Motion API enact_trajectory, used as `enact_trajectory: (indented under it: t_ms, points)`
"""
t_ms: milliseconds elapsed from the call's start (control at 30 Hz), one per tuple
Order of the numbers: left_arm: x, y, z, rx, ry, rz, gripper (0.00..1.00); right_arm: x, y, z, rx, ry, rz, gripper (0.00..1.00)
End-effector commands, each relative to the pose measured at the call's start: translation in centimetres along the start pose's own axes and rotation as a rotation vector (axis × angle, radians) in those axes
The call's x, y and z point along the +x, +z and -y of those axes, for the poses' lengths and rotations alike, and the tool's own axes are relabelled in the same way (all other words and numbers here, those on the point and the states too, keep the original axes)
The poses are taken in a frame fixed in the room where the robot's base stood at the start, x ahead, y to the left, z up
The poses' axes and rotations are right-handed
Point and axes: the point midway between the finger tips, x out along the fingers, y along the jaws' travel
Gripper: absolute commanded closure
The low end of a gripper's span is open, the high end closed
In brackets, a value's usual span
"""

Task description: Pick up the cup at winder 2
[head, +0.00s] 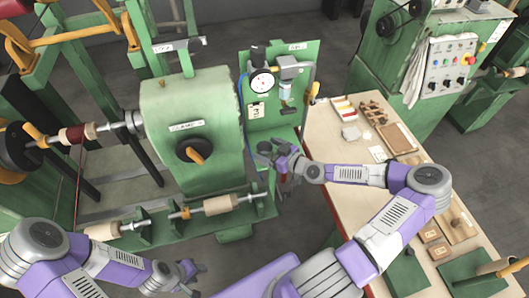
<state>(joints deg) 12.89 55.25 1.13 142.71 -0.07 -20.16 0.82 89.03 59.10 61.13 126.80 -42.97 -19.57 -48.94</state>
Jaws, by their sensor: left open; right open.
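A green winding machine (190,105) stands left of centre; its nameplate is too small to read with certainty. My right gripper (274,158) is open beside the machine's right side, below the green gauge panel (277,112). A small dark reddish shape (288,182) shows just under the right gripper. It is partly hidden, and I cannot tell whether it is a cup. No other cup can be made out clearly. My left gripper (189,277) is open and low at the bottom, in front of the machine's lower rail.
A wooden-topped bench (350,147) with trays and small parts runs along the right, under my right arm. A spindle with a pale spool (221,204) lies along the machine's front. Another green machine with a control panel (450,68) stands at the back right. Grey floor shows between.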

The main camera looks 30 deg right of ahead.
Motion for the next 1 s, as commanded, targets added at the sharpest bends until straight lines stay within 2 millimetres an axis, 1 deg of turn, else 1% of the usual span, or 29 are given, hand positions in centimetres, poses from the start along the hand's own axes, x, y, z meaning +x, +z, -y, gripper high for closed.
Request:
enact_trajectory:
  t_ms: [100, 267, 300, 467, 600, 667, 700, 900, 1000]
  points:
    - [-0.01, -0.01, -0.01, 0.0, 0.0, 0.0, 0.57, 0.43, 0.01, -0.05, 0.001, 0.002, 0.0, 0.1]
    - [-0.01, -0.01, -0.01, 0.0, 0.0, 0.0, 0.57, 0.41, 0.02, -0.05, 0.001, 0.002, 0.0, 0.1]
    - [-0.01, -0.01, -0.01, 0.0, 0.0, 0.0, 0.57, 0.41, 0.02, -0.04, 0.001, 0.002, 0.0, 0.12]
    - [0.0, -0.01, -0.01, 0.0, 0.0, 0.0, 0.57, 0.39, 0.01, -0.03, 0.001, 0.001, 0.0, 0.36]
    - [0.0, -0.01, -0.01, 0.0, 0.0, 0.0, 0.57, 0.39, 0.01, -0.03, 0.001, 0.001, 0.0, 0.58]
    - [0.0, -0.01, -0.01, 0.0, 0.0, 0.0, 0.57, 0.38, 0.01, -0.03, 0.001, 0.001, 0.0, 0.67]
    - [0.0, -0.01, -0.01, 0.0, 0.0, 0.0, 0.57, 0.39, 0.0, -0.03, 0.001, 0.001, 0.0, 0.7]
    - [-0.02, 0.0, -0.01, 0.0, 0.0, 0.0, 0.57, 0.35, -0.1, -0.04, 0.0, 0.001, 0.0, 0.7]
    - [-0.13, 0.0, -0.05, 0.0, 0.0, 0.0, 0.57, 0.11, -0.83, -0.08, -0.002, 0.002, 0.0, 0.7]
